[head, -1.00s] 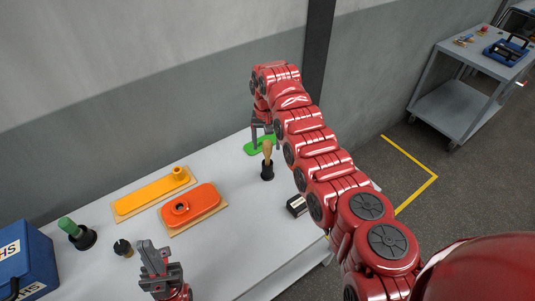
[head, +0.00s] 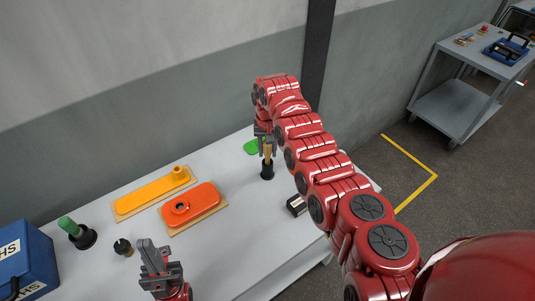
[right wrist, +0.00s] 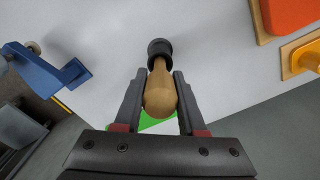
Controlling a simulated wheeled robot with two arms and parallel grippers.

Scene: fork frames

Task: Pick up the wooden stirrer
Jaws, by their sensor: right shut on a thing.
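The wooden stirrer (head: 268,156) has a tan wooden handle and a black round end. It stands upright on the white table, black end down, and shows in the right wrist view (right wrist: 160,92). My right gripper (head: 265,142) is shut on its handle from above, with one finger on each side in the right wrist view (right wrist: 155,88). My left gripper (head: 152,250) is at the bottom left, away from the stirrer; whether its jaws are open is unclear.
A green patch (head: 251,147) lies behind the stirrer. Orange (head: 205,200) and yellow (head: 150,197) pieces on boards lie left. A green-handled tool (head: 68,227), black knob (head: 123,247) and blue box (head: 28,262) stand further left. A small black-and-silver object (head: 297,206) lies right.

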